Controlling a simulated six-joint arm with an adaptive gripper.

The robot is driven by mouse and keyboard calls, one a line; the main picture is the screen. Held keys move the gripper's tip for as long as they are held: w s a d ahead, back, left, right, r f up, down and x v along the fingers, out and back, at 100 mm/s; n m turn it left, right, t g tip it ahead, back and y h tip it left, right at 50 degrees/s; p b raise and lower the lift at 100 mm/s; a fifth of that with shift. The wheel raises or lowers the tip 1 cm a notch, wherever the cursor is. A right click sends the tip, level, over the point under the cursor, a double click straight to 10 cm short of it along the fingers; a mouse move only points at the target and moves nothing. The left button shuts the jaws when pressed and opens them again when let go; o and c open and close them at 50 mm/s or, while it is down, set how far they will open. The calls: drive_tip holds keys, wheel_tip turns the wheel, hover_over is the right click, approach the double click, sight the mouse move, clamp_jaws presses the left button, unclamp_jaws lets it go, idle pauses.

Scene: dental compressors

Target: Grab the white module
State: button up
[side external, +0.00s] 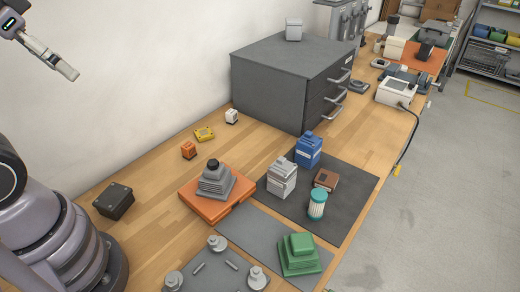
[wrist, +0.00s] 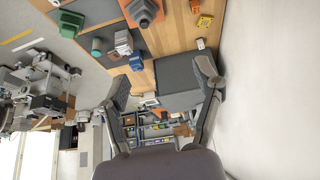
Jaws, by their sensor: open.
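A small white module (side external: 232,116) with a dark mark on its side stands on the wooden bench, left of the grey drawer cabinet. It also shows in the wrist view (wrist: 200,44), near the upper right. My gripper (wrist: 163,78) is open and empty, its two fingers spread wide in the wrist view. In the side view only part of my gripper (side external: 55,62) shows at the upper left, high above the bench and well apart from the module. A larger whitish ribbed block (side external: 282,179) stands on the dark mat.
A yellow module (side external: 204,134) and an orange module (side external: 188,150) lie near the white one. The tall grey drawer cabinet (side external: 275,82) is close on its right, the wall behind. An orange plate (side external: 205,207) with a grey stepped part lies in front. Bare wood surrounds the white module.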

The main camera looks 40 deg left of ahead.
drive_tip(key=w+a+r+t, duration=0.1)
drive_tip(key=w, duration=0.9)
drive_tip(key=n+t+y, duration=0.2)
drive_tip(key=n+t, duration=0.2)
drive_tip(key=t, duration=0.2)
hover_over(229, 113)
drive_tip(key=s, duration=0.3)
wheel_tip(229, 113, down, 29)
drive_tip(key=shift+n+h, duration=0.3)
drive_tip(key=f, duration=0.9)
drive_tip(key=shift+d+f, duration=0.2)
drive_tip(key=shift+x, duration=1.1)
drive_tip(key=shift+w+f, duration=0.15)
drive_tip(key=shift+w, duration=0.25)
clamp_jaws()
